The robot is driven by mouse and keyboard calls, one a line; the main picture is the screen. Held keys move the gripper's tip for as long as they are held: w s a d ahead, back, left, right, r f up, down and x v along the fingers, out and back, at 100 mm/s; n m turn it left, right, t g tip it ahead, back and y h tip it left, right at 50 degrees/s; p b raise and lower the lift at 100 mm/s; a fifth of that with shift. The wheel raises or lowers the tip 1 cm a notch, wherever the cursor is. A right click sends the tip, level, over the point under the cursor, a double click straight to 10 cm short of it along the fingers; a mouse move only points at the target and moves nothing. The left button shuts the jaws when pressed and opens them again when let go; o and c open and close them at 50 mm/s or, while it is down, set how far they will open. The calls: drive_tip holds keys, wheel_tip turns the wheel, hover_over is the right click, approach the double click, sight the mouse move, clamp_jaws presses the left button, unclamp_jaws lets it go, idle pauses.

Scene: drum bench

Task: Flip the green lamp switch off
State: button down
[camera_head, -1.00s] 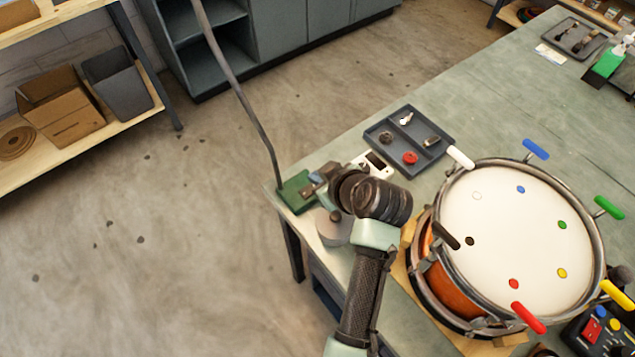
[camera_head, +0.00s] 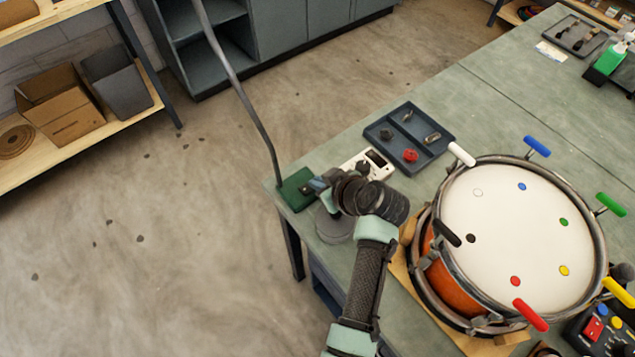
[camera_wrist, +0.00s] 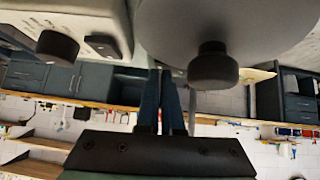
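The green lamp base (camera_head: 295,190) sits on the near left corner of the bench, with the thin grey lamp arm (camera_head: 240,95) rising from it to the upper left. A small dark part on the base, perhaps the switch, shows close to my gripper (camera_head: 316,185); its position is too small to read. My gripper is just right of the base and seems apart from it, though my wrist hides some of this area. In the wrist view, my gripper's two dark blue fingers (camera_wrist: 168,103) lie together with nothing seen between them. The lamp base is not recognisable there.
A white device with a dark display (camera_head: 376,160) and a grey round base (camera_head: 334,228) are close to my wrist. A tray (camera_head: 432,117) with small parts lies behind. The drum (camera_head: 520,230) with coloured handles stands right. Open floor lies left of the bench.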

drive_tip(key=shift+s+a+f, duration=0.1)
drive_tip(key=shift+s+a, duration=0.05)
drive_tip(key=shift+s, duration=0.05)
drive_tip(key=shift+s+a+p, duration=0.45)
drive_tip(key=shift+a+p, duration=0.1)
drive_tip(key=shift+a, duration=0.05)
drive_tip(key=shift+w, duration=0.1)
